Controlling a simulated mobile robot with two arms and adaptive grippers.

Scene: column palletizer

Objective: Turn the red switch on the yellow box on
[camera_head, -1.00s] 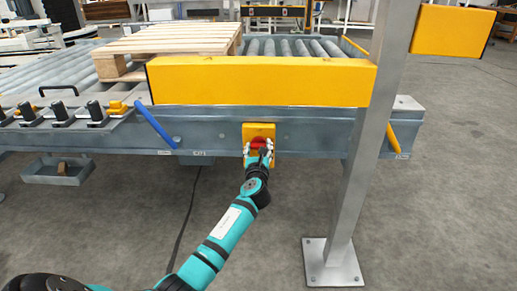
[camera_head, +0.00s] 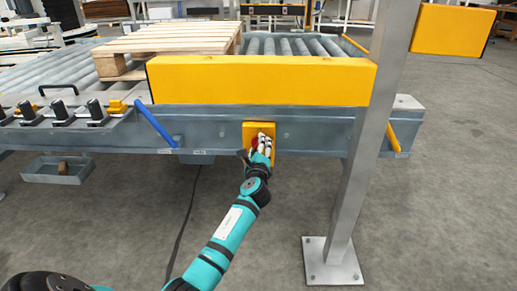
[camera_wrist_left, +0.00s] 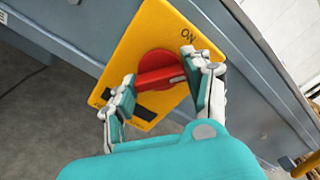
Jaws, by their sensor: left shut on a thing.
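The yellow box (camera_head: 250,129) is mounted on the front beam of the conveyor. In the left wrist view the yellow box (camera_wrist_left: 148,35) looks tilted, with an ON label near its upper right and another label at its left edge. The red switch (camera_wrist_left: 158,68) is a round knob with a raised handle bar and a white mark near the right finger. My left gripper (camera_wrist_left: 160,72) has its fingers on both sides of the handle and is shut on it. In the head view the left gripper (camera_head: 260,146) partly hides the switch. My right gripper is not in view.
A yellow guard panel (camera_head: 260,80) juts out above the box. A grey post (camera_head: 365,150) stands to the right of my arm. A wooden pallet (camera_head: 170,40) lies on the rollers. A grey tray (camera_head: 55,171) hangs at the left. Floor below the box is open.

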